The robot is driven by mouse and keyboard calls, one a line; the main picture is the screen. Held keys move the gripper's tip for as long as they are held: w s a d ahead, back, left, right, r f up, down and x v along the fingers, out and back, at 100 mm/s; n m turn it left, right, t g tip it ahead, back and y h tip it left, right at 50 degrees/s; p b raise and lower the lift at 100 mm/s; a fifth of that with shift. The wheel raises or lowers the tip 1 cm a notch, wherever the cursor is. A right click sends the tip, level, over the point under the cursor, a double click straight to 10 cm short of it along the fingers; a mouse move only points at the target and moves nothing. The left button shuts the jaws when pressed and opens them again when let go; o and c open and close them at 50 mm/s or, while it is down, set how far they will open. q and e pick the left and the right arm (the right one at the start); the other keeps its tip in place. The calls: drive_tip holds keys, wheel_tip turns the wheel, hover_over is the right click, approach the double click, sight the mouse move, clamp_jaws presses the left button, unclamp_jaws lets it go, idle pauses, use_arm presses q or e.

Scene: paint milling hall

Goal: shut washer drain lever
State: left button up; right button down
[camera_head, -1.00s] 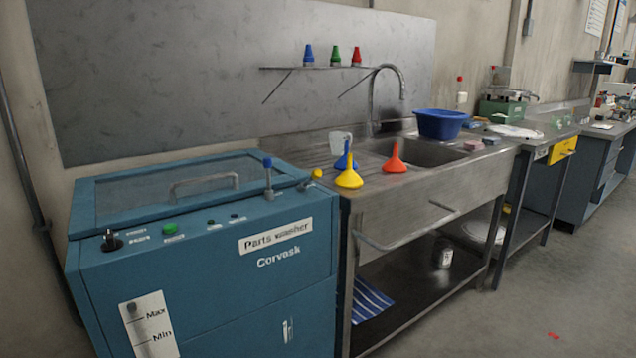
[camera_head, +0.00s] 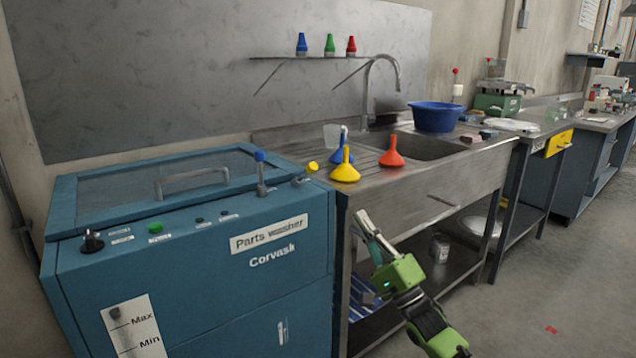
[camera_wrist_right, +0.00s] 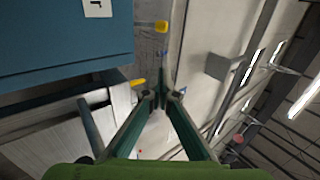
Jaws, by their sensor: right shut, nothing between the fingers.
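The blue parts washer (camera_head: 190,270) stands at the left in the head view. On its top right are two levers: a blue-tipped one (camera_head: 261,172) standing upright and a yellow-tipped one (camera_head: 312,167) leaning right at the edge. Neither is labelled drain legibly. My green right gripper (camera_head: 363,222) is shut and empty, in front of the sink bench, right of and below the yellow tip, apart from both levers. In the wrist view its fingertips (camera_wrist_right: 160,95) meet; the washer's blue side (camera_wrist_right: 60,40) is at upper left. My left gripper is not in view.
The steel sink bench (camera_head: 440,180) adjoins the washer, with a front rail near my gripper. Yellow (camera_head: 345,170) and red (camera_head: 391,154) funnels stand near its left end, beside the levers. A blue basin (camera_head: 436,117) sits further right.

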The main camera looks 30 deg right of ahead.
sight(304, 175)
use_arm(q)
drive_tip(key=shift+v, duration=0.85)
use_arm(e)
drive_tip(key=a+x, duration=0.2)
drive_tip(key=x, duration=1)
drive_tip(key=shift+a, duration=0.4)
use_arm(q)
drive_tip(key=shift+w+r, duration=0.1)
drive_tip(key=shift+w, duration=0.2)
use_arm(e)
drive_tip(key=shift+w+r, duration=0.2)
